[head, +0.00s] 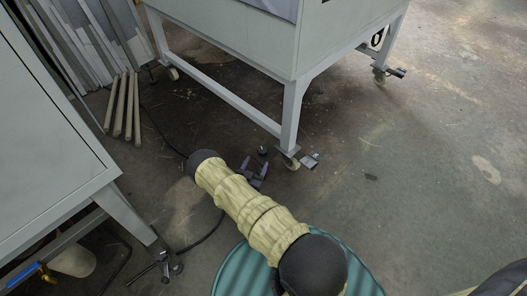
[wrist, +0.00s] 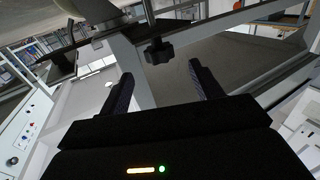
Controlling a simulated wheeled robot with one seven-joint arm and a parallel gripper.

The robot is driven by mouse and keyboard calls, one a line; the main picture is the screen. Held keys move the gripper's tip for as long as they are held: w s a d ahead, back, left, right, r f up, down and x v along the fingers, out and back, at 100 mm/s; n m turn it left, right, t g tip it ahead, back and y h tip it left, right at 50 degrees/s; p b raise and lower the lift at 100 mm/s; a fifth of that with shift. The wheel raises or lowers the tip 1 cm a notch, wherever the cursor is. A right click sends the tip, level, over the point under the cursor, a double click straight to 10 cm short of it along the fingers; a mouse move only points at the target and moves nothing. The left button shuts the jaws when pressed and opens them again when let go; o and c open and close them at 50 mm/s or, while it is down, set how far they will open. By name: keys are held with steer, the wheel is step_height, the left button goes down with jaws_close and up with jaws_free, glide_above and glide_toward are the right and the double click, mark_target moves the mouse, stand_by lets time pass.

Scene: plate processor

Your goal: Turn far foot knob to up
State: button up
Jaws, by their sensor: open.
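A dark lobed knob (wrist: 159,51) shows in the wrist view, just beyond the gap between my fingertips, beside a grey frame leg. In the head view a small dark knob (head: 262,150) sits close to the foot of the machine's near leg (head: 291,115). My gripper (head: 254,168) is low near the floor, just left of that leg's caster (head: 292,163). In the wrist view my gripper (wrist: 160,74) has its two dark fingers apart with nothing between them. The knob's turned position is hard to tell.
A second leg with a caster and pedal (head: 395,72) stands at the upper right. A grey cabinet (head: 50,130) on a frame stands at the left, with a black-handled foot (head: 160,268). Cables cross the floor.

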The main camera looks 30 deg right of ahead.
mark_target(264, 147)
steer(key=b+x, duration=0.3)
steer(key=x, duration=0.5)
steer(key=shift+w+d+f, duration=0.1)
steer(key=shift+w+d, duration=0.05)
steer(key=shift+w, duration=0.1)
steer(key=shift+w+d+b, duration=0.25)
steer(key=shift+d+b, duration=0.05)
steer(key=shift+c, duration=0.4)
steer(key=c, duration=0.9)
